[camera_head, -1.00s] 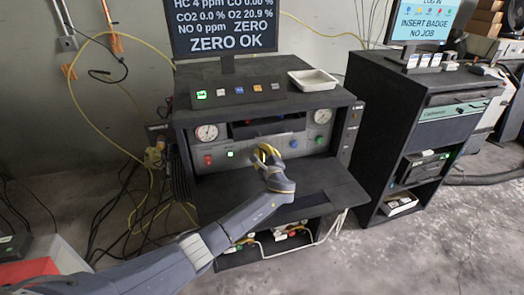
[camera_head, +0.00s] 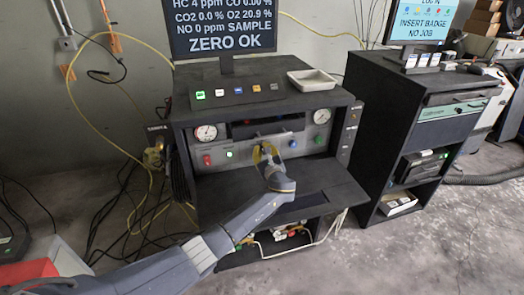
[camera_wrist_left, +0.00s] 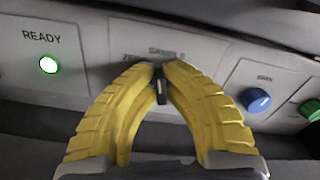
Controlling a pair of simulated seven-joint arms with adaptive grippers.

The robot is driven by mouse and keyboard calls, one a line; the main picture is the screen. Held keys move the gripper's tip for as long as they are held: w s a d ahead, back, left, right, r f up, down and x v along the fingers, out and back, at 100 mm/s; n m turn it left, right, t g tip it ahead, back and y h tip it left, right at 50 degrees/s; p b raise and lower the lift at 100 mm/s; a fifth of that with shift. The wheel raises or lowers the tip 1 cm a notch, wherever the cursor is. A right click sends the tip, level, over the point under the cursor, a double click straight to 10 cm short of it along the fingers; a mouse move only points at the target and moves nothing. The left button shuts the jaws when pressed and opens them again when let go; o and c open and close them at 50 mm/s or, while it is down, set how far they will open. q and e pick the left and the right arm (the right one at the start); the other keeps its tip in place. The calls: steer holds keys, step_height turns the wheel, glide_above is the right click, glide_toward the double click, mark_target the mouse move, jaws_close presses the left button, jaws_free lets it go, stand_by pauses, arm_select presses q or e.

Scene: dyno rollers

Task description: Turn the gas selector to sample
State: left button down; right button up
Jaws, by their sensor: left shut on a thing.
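The gas selector (camera_wrist_left: 161,88) is a small dark knob on the grey panel, between my left gripper's yellow fingertips in the left wrist view. The label above it reads SAMPLE, with a partly covered label to its left. My left gripper (camera_wrist_left: 160,72) is shut on the knob; it also shows at the panel in the head view (camera_head: 264,152), where the fingers hide the knob. The monitor (camera_head: 222,27) reads "NO 0 ppm SAMPLE" and "ZERO OK". My right gripper is not in view.
A lit green READY light (camera_wrist_left: 49,65) is left of the fingers. A blue knob (camera_wrist_left: 256,100) and a green knob (camera_wrist_left: 310,110) are to the right. Gauges (camera_head: 206,132) flank the panel. A dark shelf (camera_head: 325,180) lies below, and a white tray (camera_head: 312,80) sits on top.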

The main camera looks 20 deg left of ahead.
arm_select(q)
steer(key=shift+w+a+r+m, duration=0.1)
steer(key=shift+r+m, duration=0.1)
steer(key=shift+m, duration=0.55)
steer(key=shift+w+r+m, duration=0.1)
steer(key=shift+r+m, duration=0.05)
steer(key=shift+m, duration=0.6)
steer(key=shift+r, duration=0.1)
steer(key=c, duration=1.5)
jaws_free()
steer(key=shift+f, duration=0.25)
steer(key=shift+s, duration=0.1)
steer(key=shift+s+d, duration=0.15)
steer(key=shift+d, duration=0.15)
steer(key=v, duration=1.1)
steer(key=shift+s, duration=0.25)
